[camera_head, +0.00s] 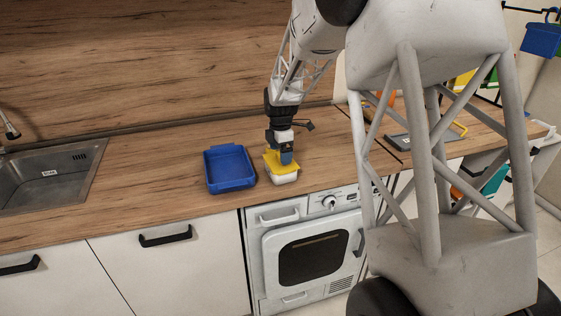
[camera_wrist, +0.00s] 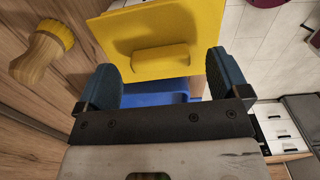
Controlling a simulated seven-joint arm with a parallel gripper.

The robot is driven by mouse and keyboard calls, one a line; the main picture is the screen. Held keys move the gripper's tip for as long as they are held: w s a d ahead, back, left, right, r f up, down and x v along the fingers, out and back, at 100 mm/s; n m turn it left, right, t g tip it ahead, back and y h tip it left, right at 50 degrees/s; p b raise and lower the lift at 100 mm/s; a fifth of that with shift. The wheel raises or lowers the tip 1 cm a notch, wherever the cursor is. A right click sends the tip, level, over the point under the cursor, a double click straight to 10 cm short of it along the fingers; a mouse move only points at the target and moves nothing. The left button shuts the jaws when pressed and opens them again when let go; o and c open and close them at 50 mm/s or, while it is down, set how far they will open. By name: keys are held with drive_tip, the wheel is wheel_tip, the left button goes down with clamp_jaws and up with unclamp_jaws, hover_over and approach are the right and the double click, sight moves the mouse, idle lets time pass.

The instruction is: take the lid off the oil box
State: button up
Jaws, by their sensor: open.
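The oil box (camera_head: 284,178) is a small white box on the wooden counter near its front edge. Its yellow lid (camera_head: 271,160) sits on top and also shows in the wrist view (camera_wrist: 128,30). The lid has a raised yellow handle (camera_wrist: 160,60). My gripper (camera_head: 285,156) is directly over the lid and points down. In the wrist view my gripper (camera_wrist: 167,80) is open, with one blue-grey finger on each side of the handle. Contact between the fingers and the handle cannot be told. My gripper partly hides the lid in the head view.
An empty-looking blue tray (camera_head: 230,185) stands just left of the box. A steel sink (camera_head: 45,186) is at the far left, with clear counter between. The wooden splashback (camera_head: 170,60) rises behind. A wooden knob-like thing (camera_wrist: 40,58) with a yellow top shows in the wrist view.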

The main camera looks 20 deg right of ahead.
drive_tip(key=shift+f, duration=0.7)
drive_tip(key=shift+c, duration=0.2)
drive_tip(key=c, duration=1)
